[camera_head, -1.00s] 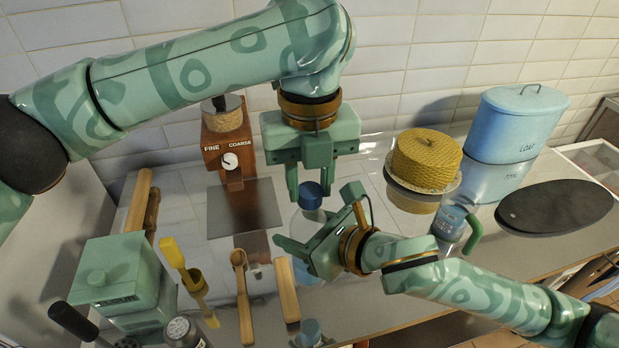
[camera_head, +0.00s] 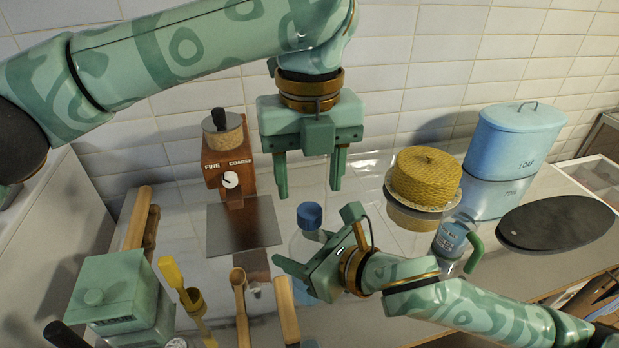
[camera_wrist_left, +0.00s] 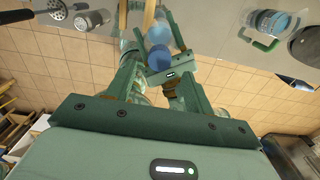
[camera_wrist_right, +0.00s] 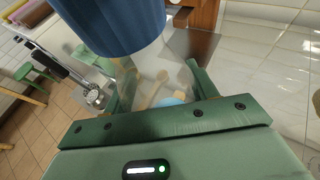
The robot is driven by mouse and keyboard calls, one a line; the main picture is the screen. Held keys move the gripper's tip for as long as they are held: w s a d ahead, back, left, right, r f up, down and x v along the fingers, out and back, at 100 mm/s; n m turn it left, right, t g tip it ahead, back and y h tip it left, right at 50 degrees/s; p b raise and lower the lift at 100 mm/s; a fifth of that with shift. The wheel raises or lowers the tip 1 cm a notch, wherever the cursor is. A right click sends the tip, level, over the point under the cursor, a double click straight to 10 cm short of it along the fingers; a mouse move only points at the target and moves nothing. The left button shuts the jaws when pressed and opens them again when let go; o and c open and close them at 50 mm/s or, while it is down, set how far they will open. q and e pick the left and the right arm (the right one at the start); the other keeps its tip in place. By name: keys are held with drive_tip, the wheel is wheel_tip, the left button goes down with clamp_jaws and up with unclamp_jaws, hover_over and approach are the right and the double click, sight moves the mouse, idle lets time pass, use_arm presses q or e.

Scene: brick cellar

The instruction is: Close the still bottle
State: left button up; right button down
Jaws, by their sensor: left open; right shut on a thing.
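The still bottle (camera_head: 302,246) is clear and stands upright on the worktop, with a blue cap (camera_head: 309,215) on its top. I cannot tell how tight the cap is. My right gripper (camera_head: 313,240) is shut on the bottle, below the cap. In the right wrist view the cap (camera_wrist_right: 113,24) is large, with the clear bottle between the fingers. My left gripper (camera_head: 310,192) is open and empty just above the cap, fingers pointing down. The left wrist view shows the cap (camera_wrist_left: 160,58) below its fingers.
A brown grinder (camera_head: 228,170) stands behind left, a yellow cake (camera_head: 426,177) on a stand behind right. A clear jug (camera_head: 452,238) with a green handle, a blue bin (camera_head: 515,140) and a dark oval board (camera_head: 556,222) are right. A green box (camera_head: 115,290) and wooden utensils (camera_head: 242,305) are left.

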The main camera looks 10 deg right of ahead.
sight(310, 210)
use_arm(q)
drive_tip(key=shift+c, duration=0.3)
drive_tip(key=shift+w+r, duration=0.1)
drive_tip(key=shift+r, duration=0.2)
drive_tip(key=shift+w+a+r+n+t, duration=0.2)
drive_tip(key=shift+r+n+t, duration=0.1)
drive_tip(key=shift+r+n, duration=0.55)
drive_tip(key=shift+n, duration=0.75)
drive_tip(key=n, duration=0.5)
drive_tip(key=shift+s+r, duration=0.2)
drive_tip(key=shift+r, duration=0.05)
drive_tip(key=n, duration=0.5)
drive_tip(key=shift+s+d+f+n, duration=0.1)
drive_tip(key=shift+s+d+n, duration=0.1)
drive_tip(key=shift+n, duration=0.1)
drive_tip(key=shift+f, duration=4)
